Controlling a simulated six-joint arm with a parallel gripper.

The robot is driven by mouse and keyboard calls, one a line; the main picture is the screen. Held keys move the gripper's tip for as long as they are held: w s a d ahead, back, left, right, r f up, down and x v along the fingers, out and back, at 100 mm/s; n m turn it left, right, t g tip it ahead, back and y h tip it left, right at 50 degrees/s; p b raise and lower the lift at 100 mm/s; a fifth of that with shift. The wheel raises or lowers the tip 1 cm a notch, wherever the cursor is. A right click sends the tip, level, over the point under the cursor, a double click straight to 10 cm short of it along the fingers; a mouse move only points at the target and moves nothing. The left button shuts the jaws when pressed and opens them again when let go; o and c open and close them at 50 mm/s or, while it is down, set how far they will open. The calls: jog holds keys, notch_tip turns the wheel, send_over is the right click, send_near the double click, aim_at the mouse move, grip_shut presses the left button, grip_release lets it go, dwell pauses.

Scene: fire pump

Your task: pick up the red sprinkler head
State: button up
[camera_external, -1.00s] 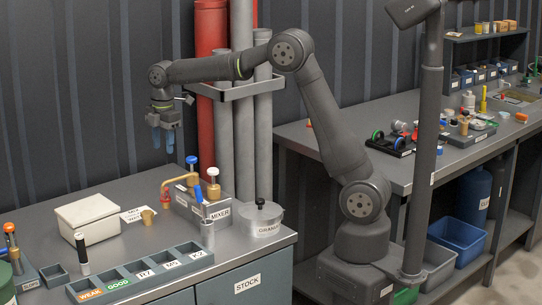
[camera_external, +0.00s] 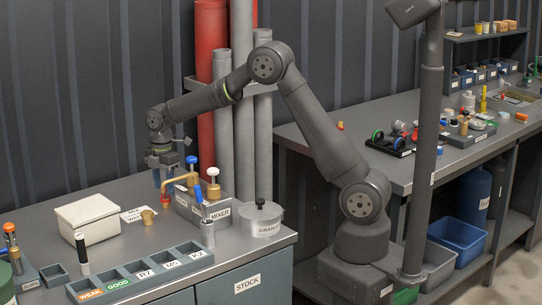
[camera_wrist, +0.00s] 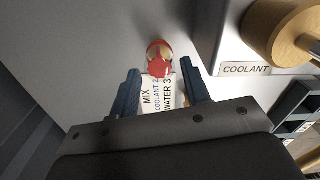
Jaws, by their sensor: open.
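The red sprinkler head (camera_wrist: 158,60) shows in the wrist view as a small red piece with a brass-coloured part, just beyond and between my fingertips.
A paper label (camera_wrist: 160,97) lies on the bench below my fingers. A brass cup (camera_external: 148,217), a white box (camera_external: 88,222) and a sorting tray (camera_external: 140,275) stand nearer the front.

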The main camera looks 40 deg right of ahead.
aim_at(165, 196)
notch_tip(165, 196, down, 5)
jog(key=shift+d+f, duration=0.1)
jog(key=shift+d, duration=0.05)
jog(key=c, duration=0.8)
jog(key=shift+o, duration=0.2)
